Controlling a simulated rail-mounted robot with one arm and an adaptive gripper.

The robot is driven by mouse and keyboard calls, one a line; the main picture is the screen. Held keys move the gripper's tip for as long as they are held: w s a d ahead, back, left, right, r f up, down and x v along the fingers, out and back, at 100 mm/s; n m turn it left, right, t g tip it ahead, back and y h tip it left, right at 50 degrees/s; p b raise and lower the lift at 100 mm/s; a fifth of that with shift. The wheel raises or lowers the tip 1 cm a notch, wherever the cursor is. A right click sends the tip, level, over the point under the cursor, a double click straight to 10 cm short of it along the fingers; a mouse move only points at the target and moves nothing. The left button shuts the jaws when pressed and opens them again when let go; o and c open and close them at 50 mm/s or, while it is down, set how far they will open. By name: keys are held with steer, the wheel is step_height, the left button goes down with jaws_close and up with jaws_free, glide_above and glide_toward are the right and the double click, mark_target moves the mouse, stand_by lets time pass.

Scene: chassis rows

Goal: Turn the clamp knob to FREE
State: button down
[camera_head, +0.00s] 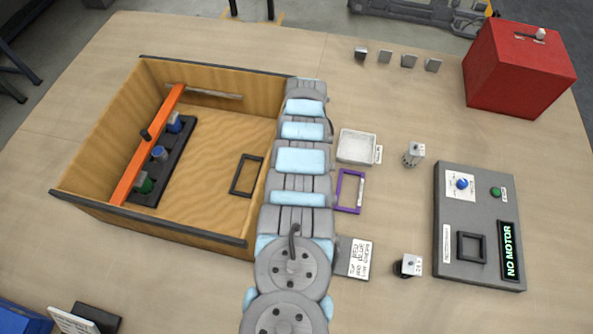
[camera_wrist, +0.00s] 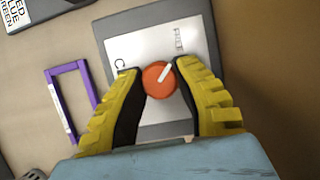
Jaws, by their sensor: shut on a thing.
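In the wrist view the orange-red clamp knob (camera_wrist: 160,78) has a white pointer line. It sits on a white plate (camera_wrist: 150,45) fixed to a grey base. My gripper (camera_wrist: 157,74) has a yellow-and-black finger on each side of the knob and is shut on it. The pointer slants up and right, roughly toward a small label (camera_wrist: 179,38) that looks like FREE. Another label starting with C (camera_wrist: 120,63) is at the left, partly hidden by a finger. In the head view my arm hides the knob and the gripper.
A purple frame (camera_head: 349,191) lies right of my arm; it also shows in the wrist view (camera_wrist: 71,98). A wooden box (camera_head: 200,226) with an orange bar (camera_head: 150,140) is left. A grey panel reading NO MOTOR (camera_head: 480,210) and a red box (camera_head: 515,70) are right.

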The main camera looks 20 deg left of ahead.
steer(key=shift+s, duration=0.1)
steer(key=c, duration=0.7)
jaws_free()
steer(key=shift+r, duration=5)
